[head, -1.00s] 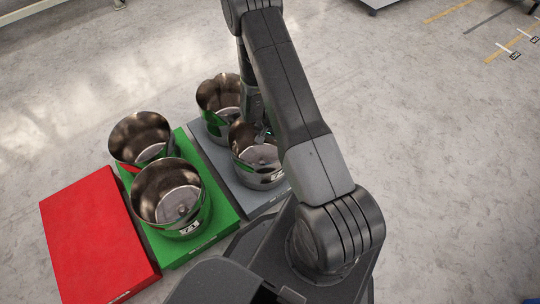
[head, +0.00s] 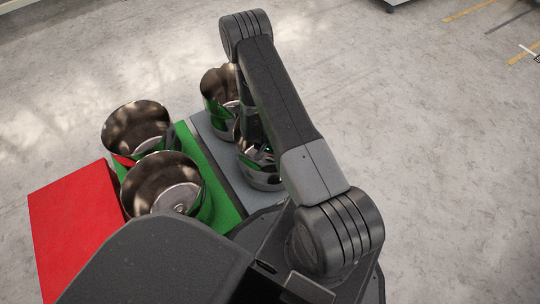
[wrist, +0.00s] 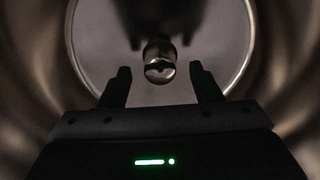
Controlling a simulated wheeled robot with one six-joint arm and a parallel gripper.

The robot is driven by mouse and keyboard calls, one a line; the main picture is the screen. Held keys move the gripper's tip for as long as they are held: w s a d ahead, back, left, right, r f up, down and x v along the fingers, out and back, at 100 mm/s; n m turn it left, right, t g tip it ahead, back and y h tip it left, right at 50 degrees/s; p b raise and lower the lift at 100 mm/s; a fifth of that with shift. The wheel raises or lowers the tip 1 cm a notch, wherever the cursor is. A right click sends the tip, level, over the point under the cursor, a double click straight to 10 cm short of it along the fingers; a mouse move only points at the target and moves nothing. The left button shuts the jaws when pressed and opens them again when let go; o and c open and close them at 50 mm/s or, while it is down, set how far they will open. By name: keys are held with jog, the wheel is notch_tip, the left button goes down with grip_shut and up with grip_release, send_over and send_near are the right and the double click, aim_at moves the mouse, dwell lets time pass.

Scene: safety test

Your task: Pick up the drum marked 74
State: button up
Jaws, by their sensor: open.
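Several open metal drums stand in pairs, and no number can be read on any of them now. The near drum on the grey platform (head: 262,182) is partly hidden by my arm. My gripper (wrist: 160,84) is open inside a drum, apparently this one, its two fingers pointing at the drum's round floor (wrist: 105,40). A shiny round knob (wrist: 160,70) rises from that floor and appears between the fingertips, not gripped. The far drum on the grey platform (head: 212,90) stands behind it. The near drum (head: 150,185) and far drum (head: 125,130) on the green platform are empty.
The green platform (head: 222,200) lies left of the grey platform (head: 228,168). A red platform (head: 70,220) at the far left is bare where it shows. Clear concrete floor lies to the right and behind.

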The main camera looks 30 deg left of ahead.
notch_tip(320, 180, down, 3)
jog(key=shift+r, duration=0.2)
grip_shut()
jog(key=shift+r, duration=0.1)
jog(key=shift+r, duration=0.1)
